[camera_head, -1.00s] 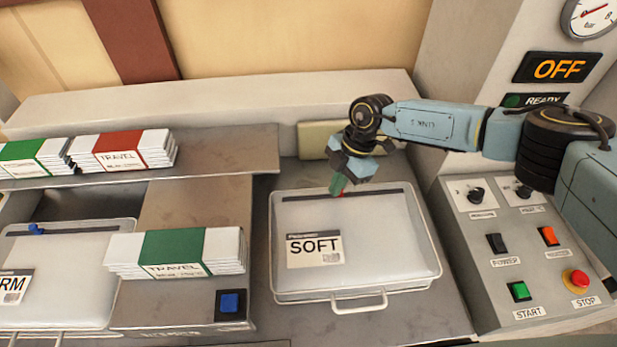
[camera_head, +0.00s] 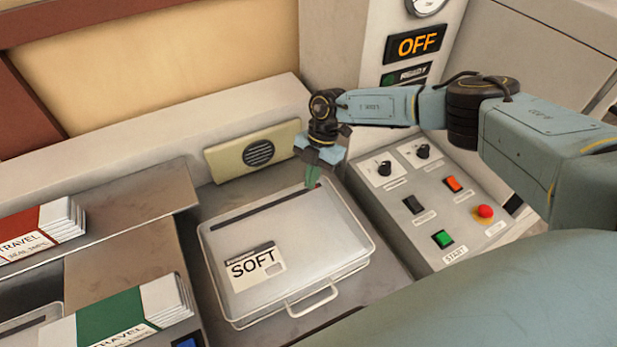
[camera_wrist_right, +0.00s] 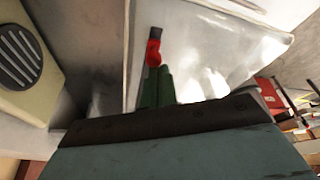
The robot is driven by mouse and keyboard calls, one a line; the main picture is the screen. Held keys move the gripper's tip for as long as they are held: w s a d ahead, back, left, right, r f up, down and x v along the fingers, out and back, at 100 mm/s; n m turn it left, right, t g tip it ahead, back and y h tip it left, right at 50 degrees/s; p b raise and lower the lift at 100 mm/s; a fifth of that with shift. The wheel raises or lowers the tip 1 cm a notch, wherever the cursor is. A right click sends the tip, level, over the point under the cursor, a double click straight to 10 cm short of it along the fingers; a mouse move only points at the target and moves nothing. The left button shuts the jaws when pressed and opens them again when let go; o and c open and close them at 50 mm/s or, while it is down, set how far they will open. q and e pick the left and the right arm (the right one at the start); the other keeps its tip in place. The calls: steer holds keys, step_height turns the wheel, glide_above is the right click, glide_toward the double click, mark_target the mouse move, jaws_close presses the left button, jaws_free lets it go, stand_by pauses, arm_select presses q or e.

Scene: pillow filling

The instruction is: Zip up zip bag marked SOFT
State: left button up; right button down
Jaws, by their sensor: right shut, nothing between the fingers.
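The clear zip bag marked SOFT (camera_head: 300,231) lies flat on the grey bench, its label facing up and its handle towards me. A dark zip strip (camera_head: 245,213) runs along its far edge. My right gripper (camera_head: 312,182) points down at the right end of this strip. Its green fingers are shut with nothing between them. In the right wrist view a red zip slider (camera_wrist_right: 153,47) sits at the fingertips (camera_wrist_right: 157,80), against the dark strip; the exact contact is unclear. My left gripper is not in view.
A control panel (camera_head: 400,222) with buttons and knobs stands close to the right of the bag. A beige speaker box (camera_head: 225,160) is behind it. TRAVEL packs with a green band (camera_head: 112,320) and a red band (camera_head: 55,222) lie at left.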

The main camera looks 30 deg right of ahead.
steer(key=shift+s+a+r+p, duration=0.15)
steer(key=shift+a+p, duration=0.2)
steer(key=shift+p, duration=0.2)
steer(key=a+p, duration=0.1)
steer(key=s+a+p, duration=0.1)
steer(key=a+r+p, duration=0.1)
steer(key=shift+s, duration=0.3)
steer(key=b+v, duration=0.1)
steer(key=v, duration=0.8)
steer(key=shift+w+d, duration=0.15)
steer(key=shift+d, duration=0.1)
